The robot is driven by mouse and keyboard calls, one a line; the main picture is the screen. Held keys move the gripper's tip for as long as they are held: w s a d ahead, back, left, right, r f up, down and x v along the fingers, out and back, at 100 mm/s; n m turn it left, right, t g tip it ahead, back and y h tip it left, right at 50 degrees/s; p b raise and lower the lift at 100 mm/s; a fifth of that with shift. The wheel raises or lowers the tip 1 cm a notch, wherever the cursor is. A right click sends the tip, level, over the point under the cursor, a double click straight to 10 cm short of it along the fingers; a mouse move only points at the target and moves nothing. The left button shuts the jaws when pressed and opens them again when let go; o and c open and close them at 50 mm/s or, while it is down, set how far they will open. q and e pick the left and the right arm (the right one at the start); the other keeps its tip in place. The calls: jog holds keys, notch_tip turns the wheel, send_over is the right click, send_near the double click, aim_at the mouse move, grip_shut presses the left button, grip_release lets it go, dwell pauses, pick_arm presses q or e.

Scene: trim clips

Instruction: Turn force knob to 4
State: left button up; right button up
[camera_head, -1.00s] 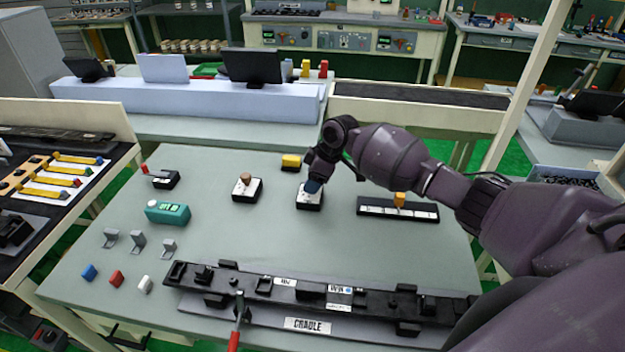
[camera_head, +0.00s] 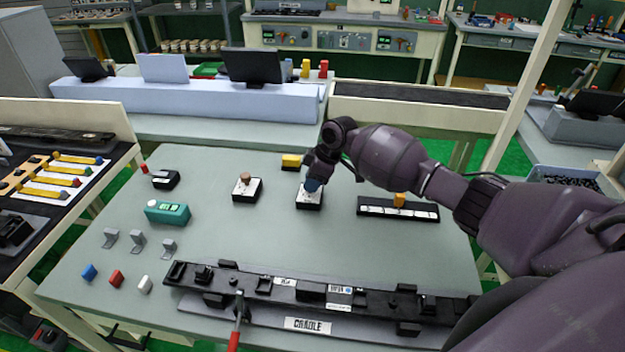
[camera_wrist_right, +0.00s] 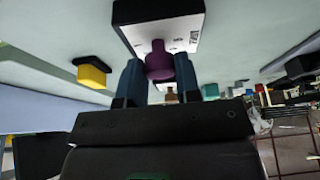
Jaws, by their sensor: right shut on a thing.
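A purple knob (camera_wrist_right: 158,62) stands on a black box with a white dial plate (camera_head: 309,200) at the middle of the table. My right gripper (camera_head: 314,184) is over this box, pointing down. In the right wrist view its two blue fingers (camera_wrist_right: 158,82) are shut on the purple knob, one on each side. The plate's printed marks are too small and partly hidden to read, so I cannot tell the knob's setting. A second dial box with a brown knob (camera_head: 245,179) stands to the left, clear of the gripper. My left gripper is out of view.
A teal display box (camera_head: 168,213) stands left. A long black cradle rail (camera_head: 312,291) lies along the front. Open table separates them.

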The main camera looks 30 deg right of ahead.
jog(key=shift+w+n+g+b, duration=0.1)
jog(key=shift+n+g+b, duration=0.35)
jog(key=shift+n, duration=0.75)
jog(key=shift+d+f+n+g+y+b, duration=0.1)
jog(key=shift+n+g+y+b, duration=0.35)
jog(key=shift+n+b, duration=0.55)
jog(key=shift+w+n+g+b, duration=0.15)
jog(key=shift+n+g+b, duration=0.65)
jog(key=shift+n, duration=1.2)
jog(key=o, duration=0.9)
jog(key=shift+o, duration=0.2)
jog(key=shift+r, duration=0.2)
